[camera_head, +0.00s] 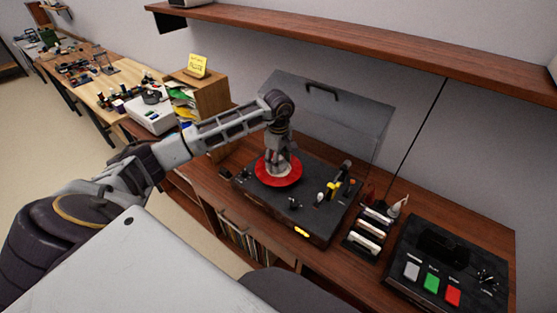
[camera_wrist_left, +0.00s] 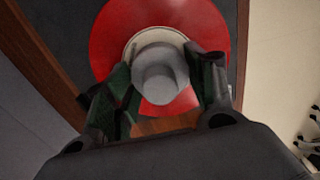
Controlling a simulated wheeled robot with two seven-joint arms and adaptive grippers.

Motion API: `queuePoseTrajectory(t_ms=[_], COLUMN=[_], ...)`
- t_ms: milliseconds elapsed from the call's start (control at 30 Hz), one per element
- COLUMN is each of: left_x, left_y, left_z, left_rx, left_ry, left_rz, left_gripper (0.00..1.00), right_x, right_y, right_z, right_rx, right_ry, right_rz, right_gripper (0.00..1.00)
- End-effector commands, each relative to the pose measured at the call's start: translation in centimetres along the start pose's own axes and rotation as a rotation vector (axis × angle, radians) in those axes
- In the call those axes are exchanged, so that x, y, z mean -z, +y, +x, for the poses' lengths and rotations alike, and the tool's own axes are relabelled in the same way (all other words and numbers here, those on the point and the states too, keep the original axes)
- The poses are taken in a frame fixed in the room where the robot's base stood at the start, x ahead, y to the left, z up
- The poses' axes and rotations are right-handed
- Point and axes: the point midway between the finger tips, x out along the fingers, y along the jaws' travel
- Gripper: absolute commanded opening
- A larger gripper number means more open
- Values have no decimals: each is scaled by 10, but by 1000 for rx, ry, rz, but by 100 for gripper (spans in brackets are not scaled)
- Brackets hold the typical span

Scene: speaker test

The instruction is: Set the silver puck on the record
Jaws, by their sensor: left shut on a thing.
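The red record (camera_head: 265,179) lies on the dark turntable (camera_head: 312,228), whose clear lid is raised behind it. My left gripper (camera_head: 281,168) points down over the middle of the record. In the left wrist view my left gripper (camera_wrist_left: 160,88) is shut on the silver puck (camera_wrist_left: 163,75), with one finger on each side. The puck is over the record's pale centre label (camera_wrist_left: 131,47). I cannot tell whether the puck touches the record. The red record (camera_wrist_left: 108,40) also fills the middle of the wrist view. My right gripper is not in view.
The tonearm (camera_head: 334,187) stands on the turntable just right of the record. A rack of pale items (camera_head: 366,231) and a black box with white, green and red buttons (camera_head: 405,250) stand further right. A wooden shelf (camera_head: 350,45) hangs above.

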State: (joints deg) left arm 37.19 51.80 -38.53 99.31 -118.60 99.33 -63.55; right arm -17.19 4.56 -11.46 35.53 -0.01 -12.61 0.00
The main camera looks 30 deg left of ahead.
Motion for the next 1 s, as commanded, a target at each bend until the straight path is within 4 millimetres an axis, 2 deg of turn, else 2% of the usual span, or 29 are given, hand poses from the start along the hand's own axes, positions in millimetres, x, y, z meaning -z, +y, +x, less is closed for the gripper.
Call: queuePoseTrajectory(t_ms=[667,700,900,1000], left_x=[0,0,0,0], left_y=[0,0,0,0], left_z=[2,2,2,3], left_rx=[-1,-1,-1,0], left_ry=[0,0,0,0], left_rz=[0,0,0,0], left_gripper=[25,56,80,80], right_x=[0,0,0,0], right_y=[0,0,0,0], right_z=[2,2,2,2], right_rx=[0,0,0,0], right_ry=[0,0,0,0], right_rz=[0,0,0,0], right_gripper=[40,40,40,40])
